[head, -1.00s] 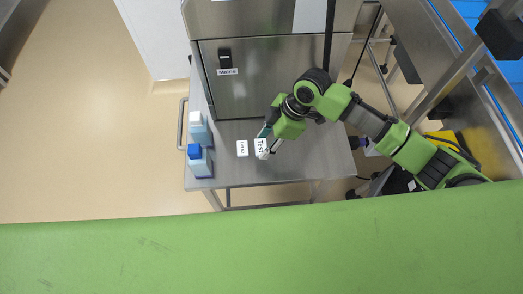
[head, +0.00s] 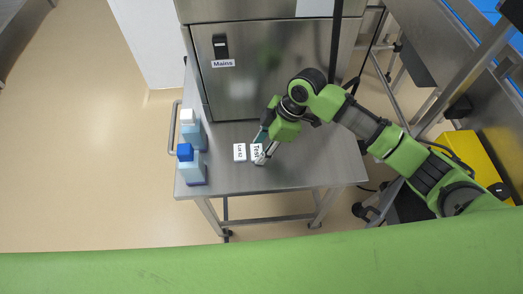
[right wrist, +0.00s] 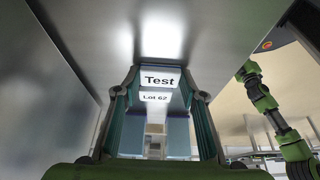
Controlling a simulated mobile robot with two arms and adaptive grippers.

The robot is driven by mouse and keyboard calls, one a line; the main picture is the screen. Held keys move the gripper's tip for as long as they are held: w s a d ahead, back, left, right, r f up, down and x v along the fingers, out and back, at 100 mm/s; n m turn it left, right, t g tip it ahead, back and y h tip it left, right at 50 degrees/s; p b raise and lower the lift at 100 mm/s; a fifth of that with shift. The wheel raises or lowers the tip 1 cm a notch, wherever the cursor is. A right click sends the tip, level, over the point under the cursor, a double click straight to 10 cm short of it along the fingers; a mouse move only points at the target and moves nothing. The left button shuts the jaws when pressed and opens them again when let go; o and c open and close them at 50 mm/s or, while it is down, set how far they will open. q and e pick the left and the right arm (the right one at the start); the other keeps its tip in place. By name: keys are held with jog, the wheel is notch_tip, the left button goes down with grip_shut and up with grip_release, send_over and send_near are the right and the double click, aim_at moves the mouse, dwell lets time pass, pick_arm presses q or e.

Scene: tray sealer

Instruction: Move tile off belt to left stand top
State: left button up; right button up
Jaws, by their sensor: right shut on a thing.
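A small white tile marked "Test" (head: 257,152) is at the steel stand's top (head: 320,165), beside a second white tile marked "Lot 62" (head: 240,152), with a narrow gap between them. My right gripper (head: 264,155) is shut on the Test tile from the right side. In the right wrist view the Test tile (right wrist: 160,79) sits between the two fingers, with the Lot 62 tile (right wrist: 155,97) beyond it. I cannot tell whether the Test tile touches the stand. My left gripper is not in view.
Bottles with a white cap (head: 187,116) and a blue cap (head: 185,152) stand at the stand's left edge. A steel cabinet marked "Mains" (head: 235,85) rises behind the tiles. The stand's front right is bare. A steel frame and a yellow object (head: 470,155) are at the right.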

jog(key=shift+r, duration=0.1)
jog(key=o, duration=0.9)
jog(key=v, duration=1.2)
